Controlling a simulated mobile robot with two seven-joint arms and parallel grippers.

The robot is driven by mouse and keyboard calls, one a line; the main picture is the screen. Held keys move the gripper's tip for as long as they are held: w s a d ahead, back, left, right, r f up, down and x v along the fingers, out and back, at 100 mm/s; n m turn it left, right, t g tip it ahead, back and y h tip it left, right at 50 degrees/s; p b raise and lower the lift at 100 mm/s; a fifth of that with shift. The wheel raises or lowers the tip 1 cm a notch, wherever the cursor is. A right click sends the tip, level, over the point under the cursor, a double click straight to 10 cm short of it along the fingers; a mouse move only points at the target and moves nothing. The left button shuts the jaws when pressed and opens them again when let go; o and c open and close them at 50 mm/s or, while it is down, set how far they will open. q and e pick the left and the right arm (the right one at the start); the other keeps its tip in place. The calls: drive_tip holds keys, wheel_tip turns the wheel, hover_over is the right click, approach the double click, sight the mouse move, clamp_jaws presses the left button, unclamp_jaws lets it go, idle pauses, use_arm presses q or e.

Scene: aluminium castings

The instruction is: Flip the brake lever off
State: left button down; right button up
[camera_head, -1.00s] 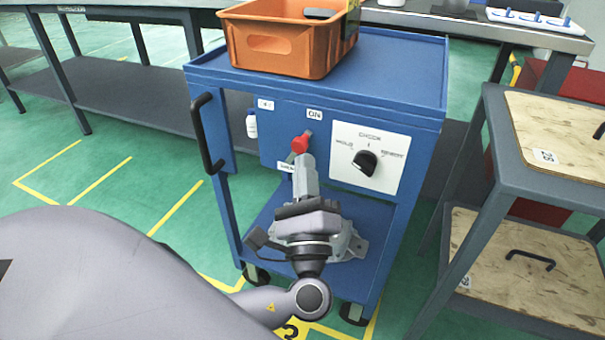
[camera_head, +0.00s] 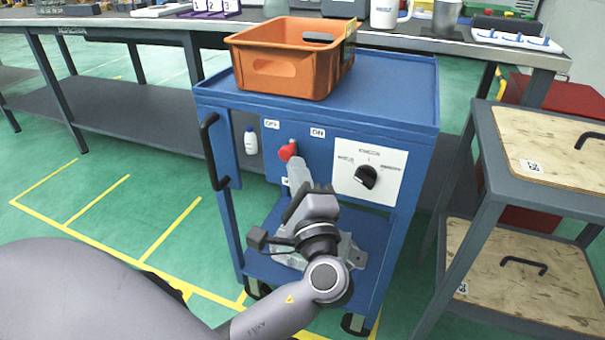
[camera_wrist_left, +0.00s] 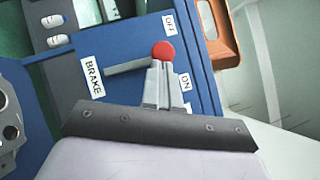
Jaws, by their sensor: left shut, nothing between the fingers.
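The brake lever has a red knob (camera_head: 288,152) on the front of the blue cart (camera_head: 385,120). The knob stands between the OFF label (camera_head: 271,124) and the ON label (camera_head: 317,132), nearer OFF. In the left wrist view the grey lever rod (camera_wrist_left: 128,67) runs from the BRAKE label to the red knob (camera_wrist_left: 163,51). My left gripper (camera_head: 292,168) is shut and empty, its tips right at the knob on the ON side. Its fingers also show in the left wrist view (camera_wrist_left: 160,66). Contact is hard to tell. My right gripper is not in view.
A black rotary knob (camera_head: 366,177) sits on a white panel to the right of the lever. An orange crate (camera_head: 275,75) stands on the cart top. A black handle (camera_head: 210,150) sticks out at left. A wood-topped stand (camera_head: 545,145) is close at right.

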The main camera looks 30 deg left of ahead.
use_arm(q)
drive_tip(key=a+n+g+p, duration=0.1)
drive_tip(key=n, duration=0.1)
drive_tip(key=a+r+n+g+h+p, duration=0.1)
drive_tip(key=p, duration=0.1)
drive_tip(key=shift+s+n, duration=0.2)
drive_tip(key=shift+n, duration=0.2)
drive_tip(key=shift+s+a+p, duration=0.1)
drive_tip(key=shift+a+p, duration=0.35)
drive_tip(key=shift+a, duration=0.05)
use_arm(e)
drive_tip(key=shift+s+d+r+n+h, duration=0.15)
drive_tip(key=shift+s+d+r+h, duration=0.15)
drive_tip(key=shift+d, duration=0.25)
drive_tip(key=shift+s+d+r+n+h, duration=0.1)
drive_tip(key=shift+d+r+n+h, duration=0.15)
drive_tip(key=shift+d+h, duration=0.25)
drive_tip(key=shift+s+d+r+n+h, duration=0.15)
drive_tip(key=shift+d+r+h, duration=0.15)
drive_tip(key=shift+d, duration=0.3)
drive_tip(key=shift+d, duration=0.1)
